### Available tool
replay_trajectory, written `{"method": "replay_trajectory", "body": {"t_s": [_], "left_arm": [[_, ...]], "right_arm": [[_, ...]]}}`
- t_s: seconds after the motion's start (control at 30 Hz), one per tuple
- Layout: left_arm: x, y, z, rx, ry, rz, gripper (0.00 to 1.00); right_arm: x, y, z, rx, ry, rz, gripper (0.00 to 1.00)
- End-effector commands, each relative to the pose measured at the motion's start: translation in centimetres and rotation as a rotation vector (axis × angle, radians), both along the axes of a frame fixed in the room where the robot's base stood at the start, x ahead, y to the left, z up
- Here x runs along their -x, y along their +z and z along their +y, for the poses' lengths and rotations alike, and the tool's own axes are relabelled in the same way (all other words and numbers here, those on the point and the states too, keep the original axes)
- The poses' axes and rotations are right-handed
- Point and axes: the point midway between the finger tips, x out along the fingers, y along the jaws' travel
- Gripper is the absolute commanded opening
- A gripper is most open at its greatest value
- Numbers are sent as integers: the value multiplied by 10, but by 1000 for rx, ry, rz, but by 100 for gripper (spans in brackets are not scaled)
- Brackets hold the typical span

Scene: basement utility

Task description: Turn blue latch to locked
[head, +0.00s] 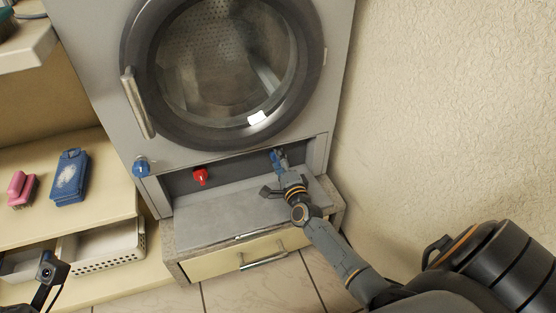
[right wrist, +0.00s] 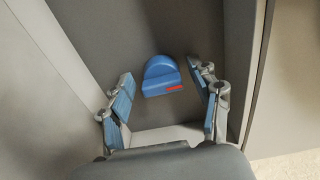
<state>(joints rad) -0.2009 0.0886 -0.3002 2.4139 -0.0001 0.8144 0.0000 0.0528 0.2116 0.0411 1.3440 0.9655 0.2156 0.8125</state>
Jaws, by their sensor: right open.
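The blue latch (right wrist: 160,72) is a rounded blue knob with a short red mark at its lower right, set on a grey recessed panel in the right wrist view. My right gripper (head: 279,160) is open at the right end of the recess under the round machine door in the head view. In the right wrist view its two blue-padded fingers stand on either side of the latch, with gaps to it on both sides. In the head view I cannot clearly tell the latch from the blue finger pads. My left gripper's fingers are not in view.
A red knob (head: 200,176) sits in the recess, and another blue knob (head: 141,168) is at the left. A side wall (right wrist: 241,60) of the recess stands close right of my right gripper. A drawer (head: 235,262) is below. Brushes lie on the left shelf (head: 103,205).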

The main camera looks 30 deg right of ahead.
Motion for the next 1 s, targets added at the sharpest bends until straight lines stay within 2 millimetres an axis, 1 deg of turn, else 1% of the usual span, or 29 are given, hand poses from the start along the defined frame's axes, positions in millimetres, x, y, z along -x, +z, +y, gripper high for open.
{"method": "replay_trajectory", "body": {"t_s": [0.17,0.27,0.37,0.6,0.7,0.8,0.9,1.0], "left_arm": [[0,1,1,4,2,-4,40],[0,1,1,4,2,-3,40],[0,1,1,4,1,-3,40],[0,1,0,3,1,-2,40],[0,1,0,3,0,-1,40],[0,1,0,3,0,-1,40],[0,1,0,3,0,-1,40],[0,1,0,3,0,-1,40]], "right_arm": [[2,0,0,-1,-1,-1,63],[11,0,3,-2,-1,0,63],[27,-1,6,-2,-2,0,63],[77,-1,18,0,-1,2,63],[94,0,22,0,0,2,63],[106,0,25,0,0,1,63],[114,0,27,0,-1,0,63],[117,0,28,-1,0,-1,63]]}}
